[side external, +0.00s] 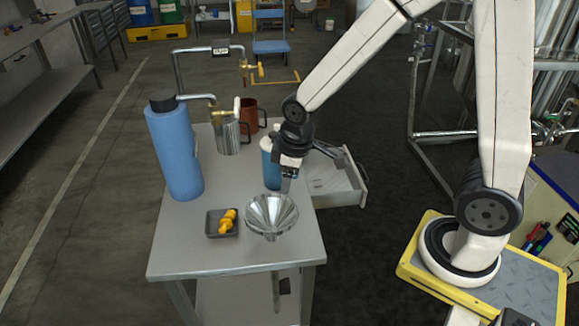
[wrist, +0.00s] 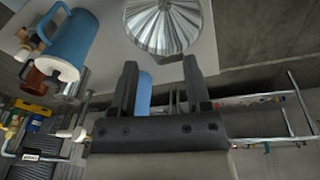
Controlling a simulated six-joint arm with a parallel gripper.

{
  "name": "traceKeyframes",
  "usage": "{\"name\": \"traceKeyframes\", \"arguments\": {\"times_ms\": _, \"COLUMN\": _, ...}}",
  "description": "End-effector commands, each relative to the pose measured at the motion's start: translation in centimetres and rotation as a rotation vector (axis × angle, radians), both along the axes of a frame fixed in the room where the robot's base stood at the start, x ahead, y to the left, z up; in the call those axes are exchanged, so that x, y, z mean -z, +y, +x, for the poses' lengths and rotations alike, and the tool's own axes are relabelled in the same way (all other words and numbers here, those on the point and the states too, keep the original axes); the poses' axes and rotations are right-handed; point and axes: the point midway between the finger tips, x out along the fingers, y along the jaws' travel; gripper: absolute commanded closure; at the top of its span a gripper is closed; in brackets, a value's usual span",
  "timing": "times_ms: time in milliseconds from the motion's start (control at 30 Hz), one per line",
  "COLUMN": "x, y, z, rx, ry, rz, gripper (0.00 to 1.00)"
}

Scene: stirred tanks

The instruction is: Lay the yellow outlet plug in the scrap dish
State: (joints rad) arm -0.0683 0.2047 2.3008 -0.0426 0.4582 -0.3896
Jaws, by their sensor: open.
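The yellow outlet plug (side external: 227,222) is a small knobbed orange-yellow piece. It lies tilted in a small dark square dish (side external: 210,232), which looks like the scrap dish, at the front of the table in the side view. My gripper (side external: 288,188) is above the right part of the table, behind the metal funnel (side external: 271,213) and apart from the dish. Its two fingers (wrist: 160,68) are spread in the wrist view, with nothing held between them. The plug and dish do not show in the wrist view.
A blue-and-white bottle (side external: 271,168) stands close behind my gripper. A steel cup (side external: 227,137) and a red mug (side external: 249,115) are farther back. An open drawer (side external: 340,190) juts out right.

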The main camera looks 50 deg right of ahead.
Motion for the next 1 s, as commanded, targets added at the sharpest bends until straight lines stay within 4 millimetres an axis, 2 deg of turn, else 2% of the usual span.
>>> {"name": "traceKeyframes", "arguments": {"times_ms": 100, "x": -0.3, "y": -1.1, "z": -3.0, "rx": 0.204, "ry": -0.024, "rz": 0.044, "gripper": 0.38}}
{"name": "traceKeyframes", "arguments": {"times_ms": 200, "x": -0.3, "y": -1.6, "z": -4.9, "rx": 0.340, "ry": -0.039, "rz": 0.075, "gripper": 0.38}}
{"name": "traceKeyframes", "arguments": {"times_ms": 333, "x": -0.3, "y": -2.0, "z": -6.4, "rx": 0.446, "ry": -0.050, "rz": 0.099, "gripper": 0.38}}
{"name": "traceKeyframes", "arguments": {"times_ms": 1000, "x": -0.2, "y": -2.1, "z": -6.9, "rx": 0.484, "ry": -0.053, "rz": 0.108, "gripper": 0.38}}
